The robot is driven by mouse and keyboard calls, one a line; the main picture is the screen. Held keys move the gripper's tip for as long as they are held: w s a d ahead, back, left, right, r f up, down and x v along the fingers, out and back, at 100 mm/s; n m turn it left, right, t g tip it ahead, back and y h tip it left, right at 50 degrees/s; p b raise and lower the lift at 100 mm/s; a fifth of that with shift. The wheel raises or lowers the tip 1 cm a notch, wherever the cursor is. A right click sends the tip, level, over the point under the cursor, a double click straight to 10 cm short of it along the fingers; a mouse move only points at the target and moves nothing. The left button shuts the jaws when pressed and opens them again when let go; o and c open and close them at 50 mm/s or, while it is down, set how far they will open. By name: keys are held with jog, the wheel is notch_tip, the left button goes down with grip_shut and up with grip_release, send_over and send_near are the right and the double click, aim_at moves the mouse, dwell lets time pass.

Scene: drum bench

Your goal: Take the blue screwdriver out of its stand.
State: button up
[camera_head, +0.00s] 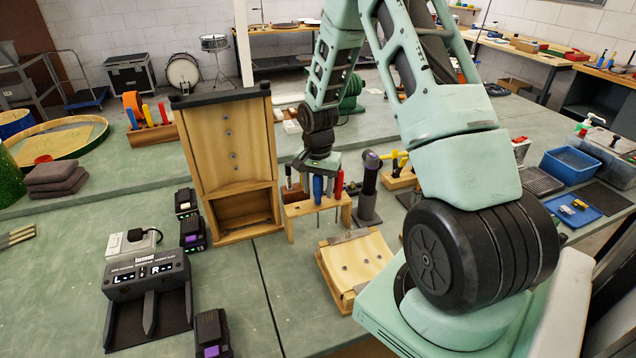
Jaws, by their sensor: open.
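A small wooden stand (299,209) stands mid-bench with tools upright in it. The blue screwdriver (318,188) is upright in the middle of this stand, its shaft showing below the top board. A red-handled tool (339,184) stands to its right and a dark, brown-handled tool to its left. My gripper (318,174) points down right over the blue handle and is open. Its fingers hide the handle's top; I cannot tell whether they touch it.
A tall wooden frame (228,140) stands close on the left. A dark purple-topped tool (368,185) stands upright just right of the stand. A slanted wooden block (355,262) lies in front. Another rack of coloured handles (155,132) is at the back left.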

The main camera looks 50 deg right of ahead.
jog(key=shift+f, duration=0.55)
grip_shut()
jog(key=shift+r, duration=0.1)
notch_tip(320, 180, up, 18)
jog(key=b, duration=0.3)
dwell(0.5)
